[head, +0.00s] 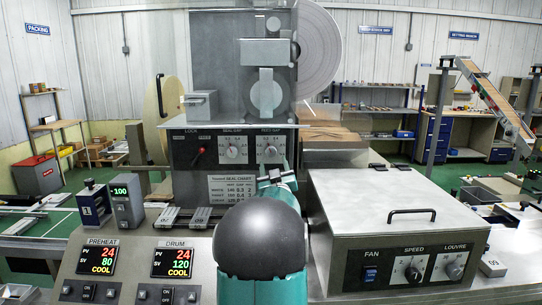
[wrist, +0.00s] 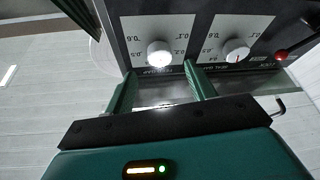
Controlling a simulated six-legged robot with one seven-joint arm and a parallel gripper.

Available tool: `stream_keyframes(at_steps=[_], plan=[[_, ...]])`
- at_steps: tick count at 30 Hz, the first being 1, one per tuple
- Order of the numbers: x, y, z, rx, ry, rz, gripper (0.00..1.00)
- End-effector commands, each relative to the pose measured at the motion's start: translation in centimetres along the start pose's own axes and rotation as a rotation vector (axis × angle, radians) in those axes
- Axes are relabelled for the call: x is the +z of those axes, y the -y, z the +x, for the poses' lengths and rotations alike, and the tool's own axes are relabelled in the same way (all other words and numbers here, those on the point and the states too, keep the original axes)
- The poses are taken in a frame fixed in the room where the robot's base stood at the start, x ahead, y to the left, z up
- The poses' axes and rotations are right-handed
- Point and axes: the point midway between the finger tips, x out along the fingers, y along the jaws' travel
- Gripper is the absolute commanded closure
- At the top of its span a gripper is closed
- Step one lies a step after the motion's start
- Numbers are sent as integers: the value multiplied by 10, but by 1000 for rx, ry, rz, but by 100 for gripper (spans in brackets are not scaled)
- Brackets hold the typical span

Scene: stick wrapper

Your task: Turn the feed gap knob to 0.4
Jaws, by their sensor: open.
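The feed gap knob (head: 269,151) is a pale round dial on a white scale plate, at the right of the machine's dark panel in the head view. In the wrist view, which is upside down, the feed gap knob (wrist: 160,54) is the left one, just beyond the fingertips and roughly between them. My gripper (wrist: 158,74) is open and empty, its two green fingers apart. In the head view my gripper (head: 272,177) is just below the knob, partly hidden by my arm. I cannot read the knob's setting; its face is washed out in the wrist view.
The seal gap knob (head: 232,151) sits left of the feed gap knob. A red lock lever (head: 198,156) is farther left. A setting chart (head: 230,188) is below. A grey box with a handle (head: 398,204) stands right, and a preheat and drum console (head: 130,262) stands at front left.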

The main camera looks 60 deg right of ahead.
Motion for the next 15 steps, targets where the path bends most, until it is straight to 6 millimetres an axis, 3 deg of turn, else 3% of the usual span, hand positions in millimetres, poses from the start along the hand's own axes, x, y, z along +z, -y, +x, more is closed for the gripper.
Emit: stream_keyframes(at_steps=[7, 15], plan=[[0, 0, 44, -1, 0, 0, 44], [0, 0, 59, 0, 0, 1, 44]])
